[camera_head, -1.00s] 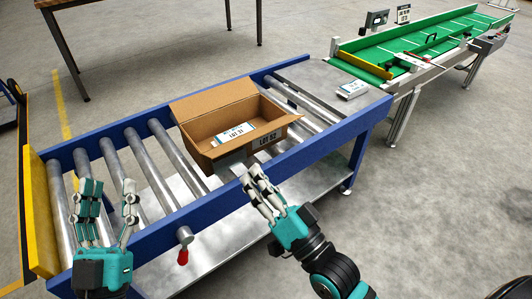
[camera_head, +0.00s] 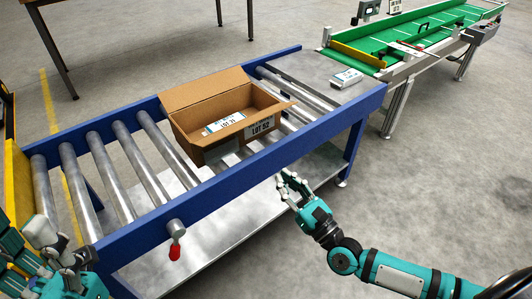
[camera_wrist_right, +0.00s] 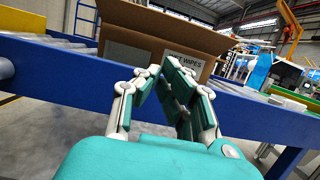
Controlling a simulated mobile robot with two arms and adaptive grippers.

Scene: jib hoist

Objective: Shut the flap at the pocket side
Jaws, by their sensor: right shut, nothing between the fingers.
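An open cardboard box (camera_head: 190,124) sits on the roller conveyor. One flap (camera_head: 205,88) stands up and leans outward at its far left side. In the right wrist view, a near-side flap (camera_wrist_right: 170,25) juts outward above a grey pocket-like patch (camera_wrist_right: 127,55) and a white label. My right gripper (camera_head: 286,180) is shut and empty, in front of the conveyor and apart from the box. My left gripper (camera_head: 42,250) is partly cut off at lower left.
A white packet marked LOT 31 (camera_head: 223,123) lies in the box. The blue conveyor rail (camera_head: 240,158) runs between my right gripper and the box. A green belt conveyor (camera_head: 400,45) stands at the back right; floor to the right is clear.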

